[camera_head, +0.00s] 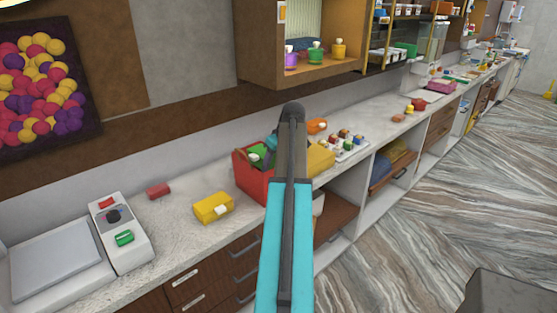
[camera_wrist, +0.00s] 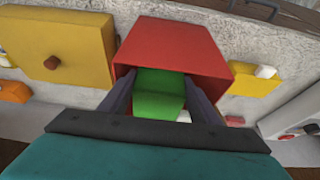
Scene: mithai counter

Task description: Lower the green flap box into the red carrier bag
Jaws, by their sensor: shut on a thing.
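The red carrier bag (camera_head: 252,184) stands on the counter, partly behind my arm in the head view. It also shows in the wrist view (camera_wrist: 180,45), with its open mouth facing the camera. The green flap box (camera_wrist: 160,95) is between the two fingers of my gripper (camera_wrist: 157,88), which is shut on it. The box is at the bag's mouth and its far end seems to be inside the rim; how deep is hidden. Green of the box (camera_head: 261,152) shows at the bag's top in the head view.
A yellow box (camera_head: 213,207) lies left of the bag and another yellow box (camera_head: 320,158) stands close on its right. A tray of small items (camera_head: 345,146) is further right. A scale (camera_head: 120,230) stands at the left.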

